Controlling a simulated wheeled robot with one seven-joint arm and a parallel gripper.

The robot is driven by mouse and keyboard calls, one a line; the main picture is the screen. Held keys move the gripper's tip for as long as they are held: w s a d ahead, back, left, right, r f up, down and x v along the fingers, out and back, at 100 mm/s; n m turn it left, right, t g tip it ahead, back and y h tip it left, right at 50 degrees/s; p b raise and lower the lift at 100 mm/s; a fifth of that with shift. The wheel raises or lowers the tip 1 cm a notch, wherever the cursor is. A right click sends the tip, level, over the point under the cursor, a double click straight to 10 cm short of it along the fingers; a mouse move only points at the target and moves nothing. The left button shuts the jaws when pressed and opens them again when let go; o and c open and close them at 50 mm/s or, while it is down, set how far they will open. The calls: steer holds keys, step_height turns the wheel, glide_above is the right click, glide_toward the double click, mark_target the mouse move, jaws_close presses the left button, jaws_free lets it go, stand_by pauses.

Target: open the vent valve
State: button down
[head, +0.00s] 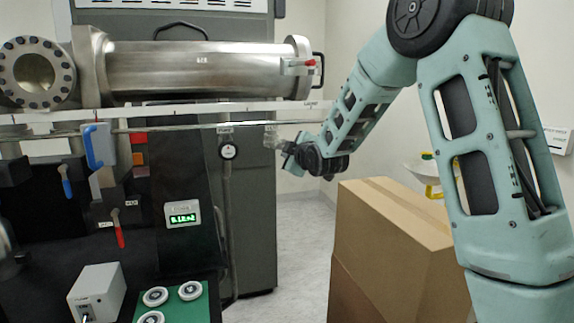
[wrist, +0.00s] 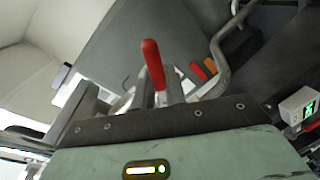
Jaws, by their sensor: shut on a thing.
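A red lever (wrist: 153,66), which I take to be the vent valve handle, stands up between the fingers of my gripper in the wrist view. My gripper (head: 283,150) is shut on it, at the right end of the horizontal pipe in the head view. A pale, blurred fitting (head: 272,138) sits at the fingertips, under a small label too blurred to read surely. The lever itself is hidden or too small to make out in the head view. The exact contact with the fingers is partly hidden.
A steel chamber tube (head: 200,70) runs above the pipe. A pressure gauge (head: 228,151), a blue handle (head: 98,147), another red lever (head: 119,230) and a green-lit display (head: 183,214) are to the left. A cardboard box (head: 390,235) stands below my arm.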

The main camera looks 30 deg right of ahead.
steer(key=shift+d+r+n+h+b, duration=0.1)
steer(key=shift+r+n+h+b, duration=0.25)
steer(key=shift+n+b, duration=0.55)
steer(key=c, duration=1.5)
jaws_free()
steer(key=b+v, duration=0.3)
steer(key=v, duration=1.4)
steer(key=shift+s+r, duration=0.2)
steer(key=shift+r, duration=0.1)
